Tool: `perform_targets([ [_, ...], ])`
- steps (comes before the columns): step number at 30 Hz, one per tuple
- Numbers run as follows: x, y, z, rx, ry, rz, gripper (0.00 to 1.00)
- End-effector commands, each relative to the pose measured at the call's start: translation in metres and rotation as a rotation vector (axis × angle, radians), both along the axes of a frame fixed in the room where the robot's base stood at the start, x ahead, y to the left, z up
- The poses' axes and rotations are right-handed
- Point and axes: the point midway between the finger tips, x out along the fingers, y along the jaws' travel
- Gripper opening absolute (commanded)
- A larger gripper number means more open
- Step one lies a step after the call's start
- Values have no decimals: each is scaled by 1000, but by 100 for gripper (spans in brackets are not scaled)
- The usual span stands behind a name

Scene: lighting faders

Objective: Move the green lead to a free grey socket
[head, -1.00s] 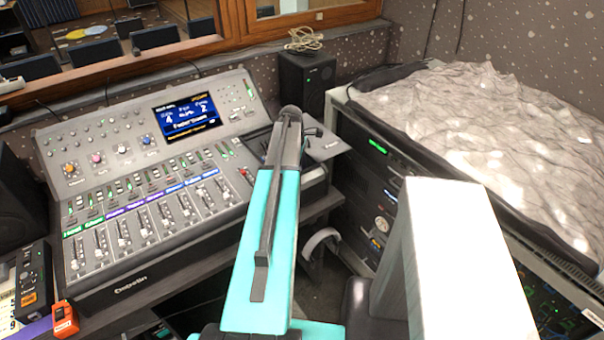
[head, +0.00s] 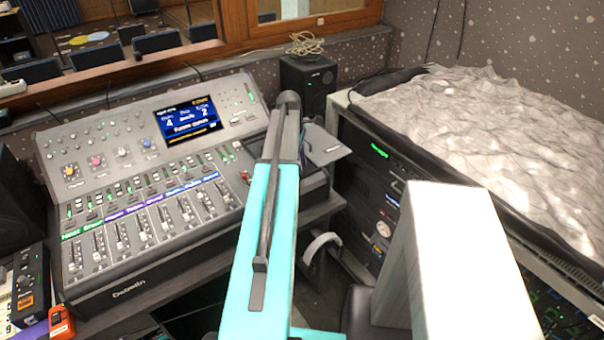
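A dark panel (head: 558,312) with small green lines or lights shows at the lower right edge, partly cut off by the frame and by a pale block in front. I cannot tell whether any green mark there is the green lead, and no grey socket can be made out. My teal arm reaches up the middle of the view to a dark rounded joint beside the mixing desk. My gripper cannot be seen; it is hidden beyond the arm.
A mixing desk (head: 150,215) with faders and a lit screen (head: 187,120) fills the left. A small black speaker (head: 308,85) stands behind. An equipment rack (head: 372,190) stands right of my arm, under a crumpled pale cover (head: 490,130). An orange device (head: 61,322) lies front left.

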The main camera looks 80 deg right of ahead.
Motion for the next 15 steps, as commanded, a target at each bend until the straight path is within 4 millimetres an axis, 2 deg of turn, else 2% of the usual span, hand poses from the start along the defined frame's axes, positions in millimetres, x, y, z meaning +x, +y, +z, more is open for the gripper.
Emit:
perform_targets([
  [15, 10, -1, 61, -2, 0, 0, 42],
])
